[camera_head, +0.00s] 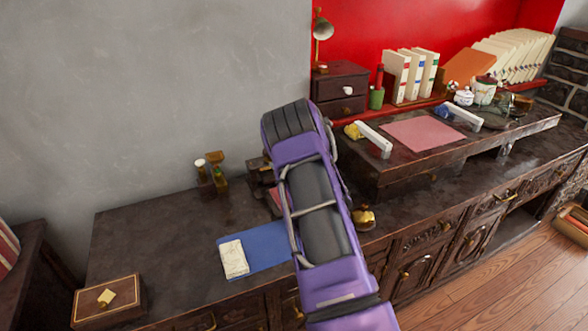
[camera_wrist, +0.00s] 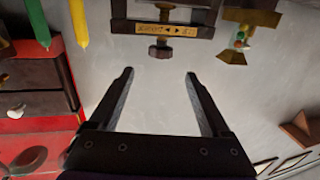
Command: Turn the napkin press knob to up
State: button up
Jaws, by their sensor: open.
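The napkin press appears at the top of the wrist view as a dark frame with a brass label plate (camera_wrist: 167,30) bearing small lettering and arrows. A dark knob (camera_wrist: 160,51) sits just beyond the plate's edge, on a short stem. My gripper (camera_wrist: 160,74) is open and empty, its two fingers spread either side of the knob's line but short of it and apart from it. In the head view my purple arm covers the gripper, and only part of a dark frame, probably the press (camera_head: 258,168), shows to its left.
The wrist view looks tilted over. A glass-and-brass item (camera_wrist: 241,40) stands beside the press. Yellow and green sticks (camera_wrist: 79,22) and a small drawer chest (camera_wrist: 36,80) are at left. In the head view, bottles (camera_head: 212,172), a blue mat (camera_head: 262,245) and a wooden box (camera_head: 108,298) lie left of my arm.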

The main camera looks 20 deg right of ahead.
jog(key=shift+v, duration=2.1)
